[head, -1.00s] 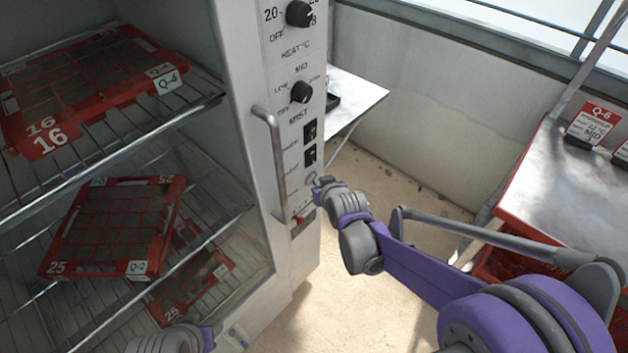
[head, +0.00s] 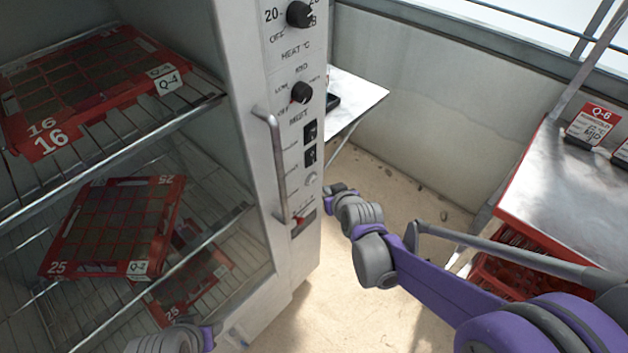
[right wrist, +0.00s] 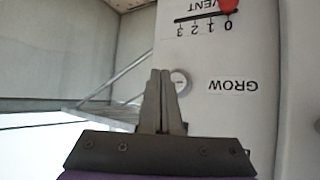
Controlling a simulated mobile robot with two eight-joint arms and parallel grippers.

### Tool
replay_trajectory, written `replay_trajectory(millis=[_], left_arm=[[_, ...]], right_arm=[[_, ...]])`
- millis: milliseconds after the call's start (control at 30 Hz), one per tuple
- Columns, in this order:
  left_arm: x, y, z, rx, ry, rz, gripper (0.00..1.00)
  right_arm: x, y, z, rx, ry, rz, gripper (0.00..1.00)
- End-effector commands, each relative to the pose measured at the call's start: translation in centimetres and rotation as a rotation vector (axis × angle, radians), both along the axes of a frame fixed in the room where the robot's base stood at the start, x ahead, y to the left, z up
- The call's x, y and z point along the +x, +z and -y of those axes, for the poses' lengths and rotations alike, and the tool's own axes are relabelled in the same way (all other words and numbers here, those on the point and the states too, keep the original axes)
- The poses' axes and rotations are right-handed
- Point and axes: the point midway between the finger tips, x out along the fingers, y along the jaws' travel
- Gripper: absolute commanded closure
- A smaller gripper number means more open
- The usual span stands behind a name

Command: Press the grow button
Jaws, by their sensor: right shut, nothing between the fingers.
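The grow button (right wrist: 181,81) is a round pale button beside the word GROW in the right wrist view, where the panel appears upside down. In the head view the button (head: 311,179) sits on the cabinet's front panel, below two black switches. My right gripper (right wrist: 162,75) is shut and empty. In the right wrist view its tips overlap the button's edge, but I cannot tell touching from a small gap. In the head view the right gripper (head: 329,190) is to the right of the button and slightly lower. Part of my left arm shows at the bottom left; its gripper fingers are not visible.
The panel also bears a heat knob (head: 299,14), a mist knob (head: 301,92), a vertical door handle (head: 276,165) and a red vent slider (head: 299,220). Red seed trays (head: 118,265) lie on wire racks inside the cabinet. A metal table (head: 560,195) stands at the right.

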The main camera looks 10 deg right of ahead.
Motion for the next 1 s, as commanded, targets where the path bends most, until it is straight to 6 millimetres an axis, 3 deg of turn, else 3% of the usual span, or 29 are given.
replay_trajectory(millis=[300, 867, 1000], left_arm=[[0.0, 0.3, 0.0, 0.0, 0.0, 0.001, 0.54], [0.0, 0.3, 0.0, 0.0, 0.0, 0.001, 0.54], [0.0, 0.3, 0.0, 0.0, 0.0, 0.001, 0.54]], right_arm=[[-2.4, 0.1, 1.9, 0.0, -0.001, 0.0, 1.0], [-2.7, 0.0, 2.0, -0.001, 0.001, 0.0, 1.0], [-3.6, 0.3, 2.0, 0.002, 0.0, -0.019, 1.0]])
